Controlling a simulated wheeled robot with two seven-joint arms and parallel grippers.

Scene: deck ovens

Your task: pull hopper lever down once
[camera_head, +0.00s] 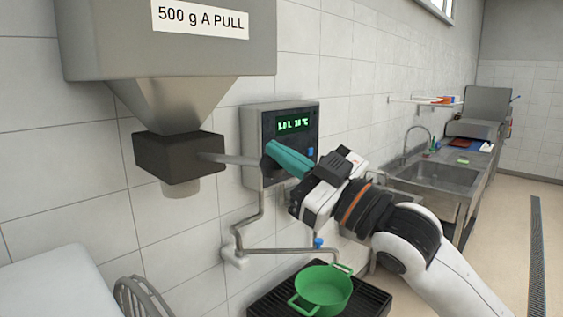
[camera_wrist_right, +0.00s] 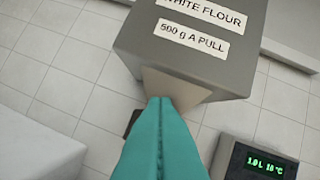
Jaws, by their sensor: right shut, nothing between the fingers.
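The grey hopper (camera_head: 170,45) hangs on the wall at upper left, labelled "500 g A PULL"; it also shows in the wrist view (camera_wrist_right: 185,50), where the label "WHITE FLOUR" is partly visible. Its lever (camera_head: 232,159) is a grey bar sticking out to the right from the black outlet box (camera_head: 180,158), nearly level, with a dark knob at its end. My right gripper (camera_head: 270,150) has its teal fingers pressed together and empty, the tips at the knob in the head view. I cannot tell whether they touch it. In the wrist view the fingers (camera_wrist_right: 160,102) hide the lever. My left gripper is out of view.
A wall-mounted water meter (camera_head: 280,140) with a green display is close behind the fingers, its pipe running below. A green pot (camera_head: 323,288) sits on a black grate underneath. A steel sink (camera_head: 440,173) is at right. A white surface (camera_head: 50,290) is at lower left.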

